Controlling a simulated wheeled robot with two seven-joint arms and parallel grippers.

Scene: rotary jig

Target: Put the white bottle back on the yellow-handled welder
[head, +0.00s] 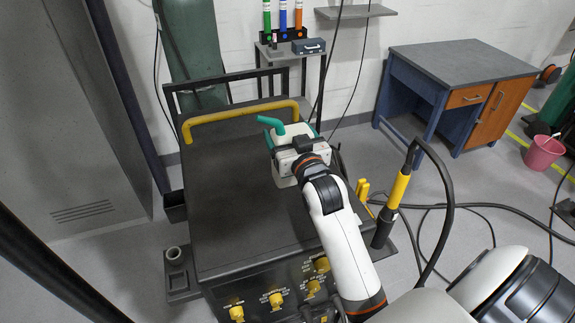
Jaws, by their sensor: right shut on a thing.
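The white bottle (297,130) with a teal spout is over the back right of the welder top. My right gripper (283,150) is shut on it and covers much of its middle. The bottle looks roughly upright; I cannot tell whether its base touches the welder. The welder (226,207) has a dark flat top, a yellow handle (236,116) along its back and several yellow knobs on its front. My left gripper is not in view.
A torch with a yellow grip (398,190) and its cable stand right of the welder. A small shelf stand with coloured spray cans (283,14) is behind. A blue workbench (450,75) and pink bucket (543,152) stand to the right. The left and front of the welder top are clear.

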